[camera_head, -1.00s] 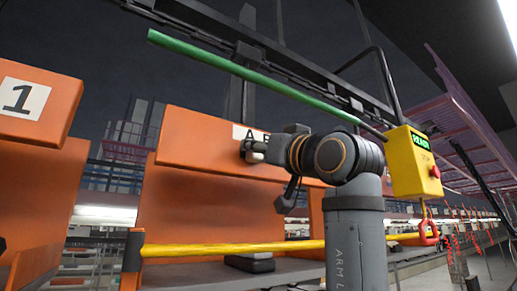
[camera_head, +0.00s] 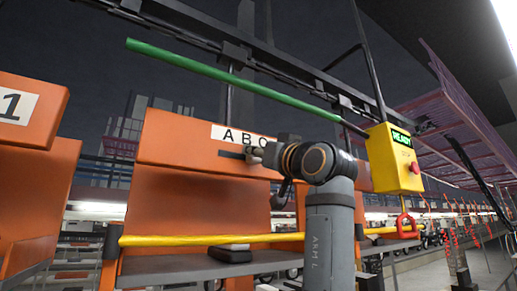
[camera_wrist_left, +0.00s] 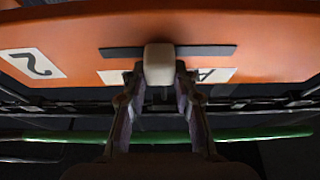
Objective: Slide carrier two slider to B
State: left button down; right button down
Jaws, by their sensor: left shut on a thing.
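The orange carrier two (camera_head: 200,190) hangs in the middle of the head view, with a white "A B C" label (camera_head: 228,135) above a dark slot (camera_head: 231,154). A "2" label (camera_wrist_left: 32,63) shows upside down in the left wrist view. My left gripper (camera_head: 257,154) is at the slot's right part in the head view. The wrist view shows its two fingers (camera_wrist_left: 159,84) on either side of the pale slider knob (camera_wrist_left: 159,62), shut on it. The knob covers the label's middle there; the A stays visible beside it. My right gripper is out of view.
Another orange carrier (camera_head: 40,155), marked "1", is at the left. A green bar (camera_head: 225,75) runs above and a yellow rail (camera_head: 200,239) below. A yellow box (camera_head: 393,165) with a "READY" display and red button hangs at the right.

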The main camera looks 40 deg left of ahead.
pick_arm(q)
jog(key=c, duration=1.3)
grip_release()
jog(key=shift+s+a, duration=0.2)
jog(key=shift+s, duration=0.25)
jog(key=shift+c, duration=0.2)
jog(key=shift+o, duration=1.2)
jog(key=shift+s, duration=0.1)
jog(key=shift+o, duration=0.3)
jog(key=shift+w+d, duration=0.2)
jog(key=shift+d, duration=0.05)
jog(key=v, duration=0.7)
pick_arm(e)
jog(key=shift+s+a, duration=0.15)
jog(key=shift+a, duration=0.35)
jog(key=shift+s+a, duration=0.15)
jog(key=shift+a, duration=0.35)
pick_arm(q)
jog(key=shift+s+d+f, duration=0.1)
jog(key=shift+d, duration=0.05)
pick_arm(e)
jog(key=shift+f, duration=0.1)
